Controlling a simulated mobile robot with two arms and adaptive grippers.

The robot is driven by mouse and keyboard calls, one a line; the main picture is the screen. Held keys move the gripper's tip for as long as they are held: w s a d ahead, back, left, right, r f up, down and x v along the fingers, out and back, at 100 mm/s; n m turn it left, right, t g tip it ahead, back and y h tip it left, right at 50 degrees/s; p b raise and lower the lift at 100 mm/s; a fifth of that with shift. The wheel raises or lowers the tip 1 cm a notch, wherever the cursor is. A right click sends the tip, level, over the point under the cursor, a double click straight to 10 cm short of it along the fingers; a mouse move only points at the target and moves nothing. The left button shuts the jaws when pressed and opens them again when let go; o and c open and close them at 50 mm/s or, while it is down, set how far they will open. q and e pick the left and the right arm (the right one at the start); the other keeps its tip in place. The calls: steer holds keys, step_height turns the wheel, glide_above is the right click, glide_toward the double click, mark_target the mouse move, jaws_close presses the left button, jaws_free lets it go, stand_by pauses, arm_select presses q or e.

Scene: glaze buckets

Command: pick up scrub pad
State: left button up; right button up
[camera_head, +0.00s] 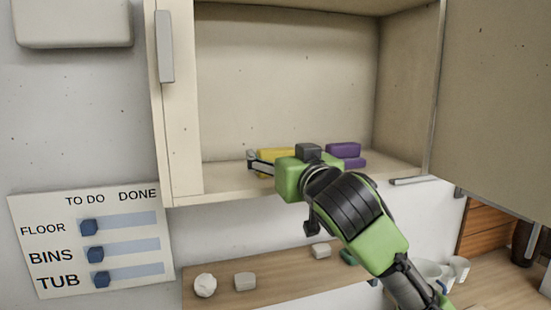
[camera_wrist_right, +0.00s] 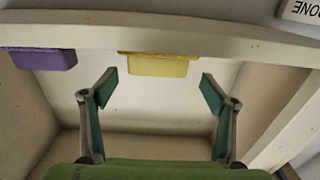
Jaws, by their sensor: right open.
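A yellow block (camera_head: 276,154), which looks like a pad or sponge, lies on the floor of the open wall cabinet, partly hidden by my gripper in the head view. It also shows in the right wrist view (camera_wrist_right: 158,66), beyond and between my fingertips. My right gripper (camera_head: 254,163) reaches into the cabinet. In the right wrist view its two fingers (camera_wrist_right: 161,90) are spread with nothing between them. No block is labelled, so I cannot tell for sure which is the scrub pad. My left gripper is out of view.
The cabinet's front edge (camera_head: 230,194) runs below my gripper, and its door (camera_head: 497,100) stands open at right. A to-do board (camera_head: 70,218) hangs at left.

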mark_target(278, 150)
steer(key=p+x, duration=0.1)
steer(key=x, duration=0.1)
steer(key=p+x, duration=0.1)
steer(key=shift+w+d+r+p, duration=0.15)
steer(key=shift+d+r+p, duration=0.05)
steer(key=shift+r+p, duration=0.1)
steer(key=shift+w+a+f, duration=0.15)
steer(key=shift+w+a, duration=0.05)
steer(key=shift+w, duration=0.3)
steer(key=c, duration=1)
steer(key=shift+c, duration=1)
